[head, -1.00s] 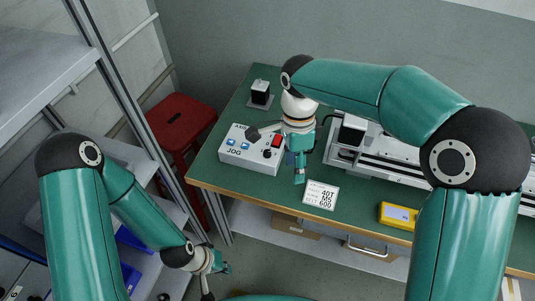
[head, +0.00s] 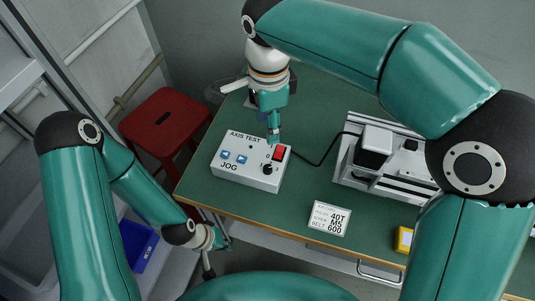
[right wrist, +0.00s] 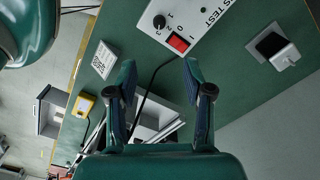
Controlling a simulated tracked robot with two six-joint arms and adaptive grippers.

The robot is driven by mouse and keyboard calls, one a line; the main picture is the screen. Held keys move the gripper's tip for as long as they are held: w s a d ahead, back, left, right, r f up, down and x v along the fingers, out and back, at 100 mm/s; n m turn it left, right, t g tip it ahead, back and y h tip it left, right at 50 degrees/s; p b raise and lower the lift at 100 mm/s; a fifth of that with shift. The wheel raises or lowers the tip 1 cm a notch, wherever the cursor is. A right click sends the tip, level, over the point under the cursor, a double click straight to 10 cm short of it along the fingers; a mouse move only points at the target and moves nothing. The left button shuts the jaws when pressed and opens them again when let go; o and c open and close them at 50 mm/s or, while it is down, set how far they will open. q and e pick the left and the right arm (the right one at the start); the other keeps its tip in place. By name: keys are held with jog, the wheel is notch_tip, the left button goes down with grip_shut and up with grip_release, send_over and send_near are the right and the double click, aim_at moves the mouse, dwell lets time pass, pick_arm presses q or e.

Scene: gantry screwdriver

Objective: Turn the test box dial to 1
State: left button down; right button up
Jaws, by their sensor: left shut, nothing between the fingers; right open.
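The white test box (head: 228,166), marked AXIS TEST and JOG, sits on the green table. My right gripper (head: 273,137) is open and empty, pointing down near the box's back right edge, behind the red switch. Its spread fingers show in the right wrist view (right wrist: 160,80). My left gripper (head: 224,241) is shut and empty, below the table's front edge.
A white card (head: 330,217) lies right of the box. A black cable runs from the box towards the gantry (head: 385,180). A yellow case (head: 403,239) is at the front right. A red stool (head: 165,125) stands left of the table.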

aim_at(268, 167)
notch_tip(268, 167, down, 16)
jog(key=shift+f, duration=0.2)
jog(key=shift+c, duration=0.2)
grip_shut()
dwell(0.3)
